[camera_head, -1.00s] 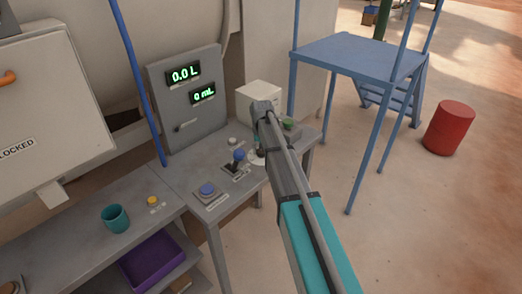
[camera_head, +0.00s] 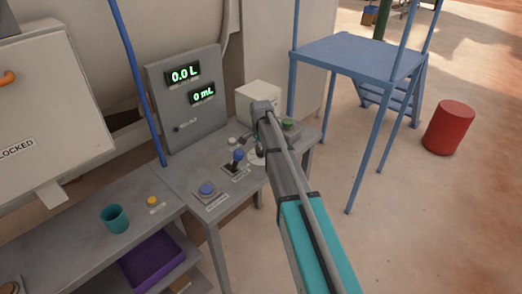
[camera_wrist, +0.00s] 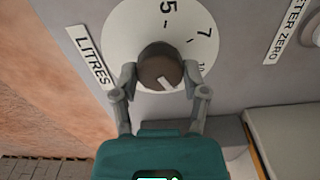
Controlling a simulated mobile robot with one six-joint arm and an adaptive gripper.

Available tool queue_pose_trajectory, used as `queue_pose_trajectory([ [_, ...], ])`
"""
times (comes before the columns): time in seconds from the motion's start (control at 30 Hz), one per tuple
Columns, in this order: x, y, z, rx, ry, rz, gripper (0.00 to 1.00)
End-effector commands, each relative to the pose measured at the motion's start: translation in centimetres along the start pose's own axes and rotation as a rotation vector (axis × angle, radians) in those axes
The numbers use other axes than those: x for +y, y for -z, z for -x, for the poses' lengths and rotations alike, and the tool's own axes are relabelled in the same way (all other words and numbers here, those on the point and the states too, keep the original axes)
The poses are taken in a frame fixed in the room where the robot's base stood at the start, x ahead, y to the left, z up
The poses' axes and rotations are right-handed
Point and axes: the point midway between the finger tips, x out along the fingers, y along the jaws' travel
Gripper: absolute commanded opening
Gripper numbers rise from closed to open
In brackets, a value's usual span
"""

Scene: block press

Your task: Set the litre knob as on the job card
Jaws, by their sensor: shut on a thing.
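The litre knob (camera_wrist: 153,69) is round and dark brown with a white pointer line, in the middle of the wrist view. It sits on a white dial (camera_wrist: 125,35) marked 5, 7 and a partly hidden number at the right. The pointer line slants to the lower right of the picture, away from the 5 and 7. My gripper (camera_wrist: 162,73) is shut on the knob, one finger on each side. A LITRES label (camera_wrist: 91,55) lies left of the dial. In the head view my arm hides most of the knob and dial. I cannot make out a job card.
A grey display panel (camera_head: 211,118) reads 0.0 L and 0 mL. A blue-topped lever (camera_head: 238,155), a blue button (camera_head: 207,188) and a green button (camera_head: 288,124) stand on the bench near my arm. A METER ZERO label (camera_wrist: 286,30) lies right of the dial.

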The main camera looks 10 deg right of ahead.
Motion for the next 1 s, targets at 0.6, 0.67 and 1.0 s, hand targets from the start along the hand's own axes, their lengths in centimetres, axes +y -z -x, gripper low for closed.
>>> queue_pose_trajectory([
  [0.6, 0.17, -0.31, -0.05, -0.006, -0.004, -0.207, 0.1],
  [0.67, 0.17, -0.3, -0.05, -0.006, -0.004, -0.207, 0.1],
  [1.0, 0.15, -0.23, -0.04, -0.004, -0.004, -0.206, 0.84],
])
